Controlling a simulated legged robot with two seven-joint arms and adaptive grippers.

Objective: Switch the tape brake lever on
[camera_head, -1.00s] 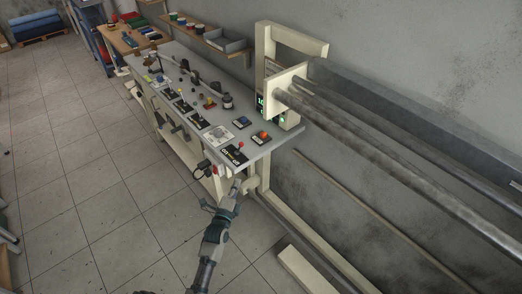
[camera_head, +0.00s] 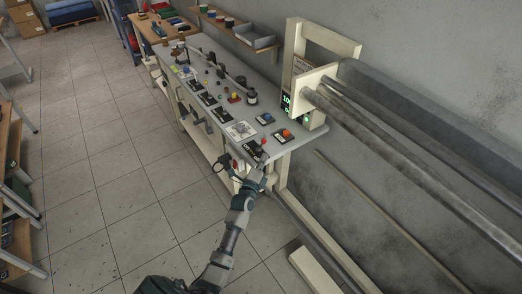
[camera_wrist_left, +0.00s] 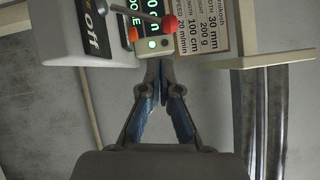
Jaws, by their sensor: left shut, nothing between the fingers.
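A lever with a red ball knob (camera_head: 263,141) stands on a dark plate at the near corner of the grey control bench (camera_head: 283,155). In the left wrist view the red knob (camera_wrist_left: 169,24) is just above my fingertips, with a black plate marked "Off" (camera_wrist_left: 92,28) to its left. The lever's name cannot be read. My left gripper (camera_head: 262,168) is at the bench's near edge, just below the lever; its fingertips (camera_wrist_left: 157,66) meet with nothing between them. They look apart from the knob. My right gripper is out of view.
Several other levers and buttons line the bench, including an orange-red button (camera_head: 286,133) and a blue one (camera_head: 266,118). A display (camera_head: 286,102) glows green beside a cream frame (camera_head: 340,42) with long metal rollers (camera_head: 390,130). The tiled floor (camera_head: 120,190) to the left is clear.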

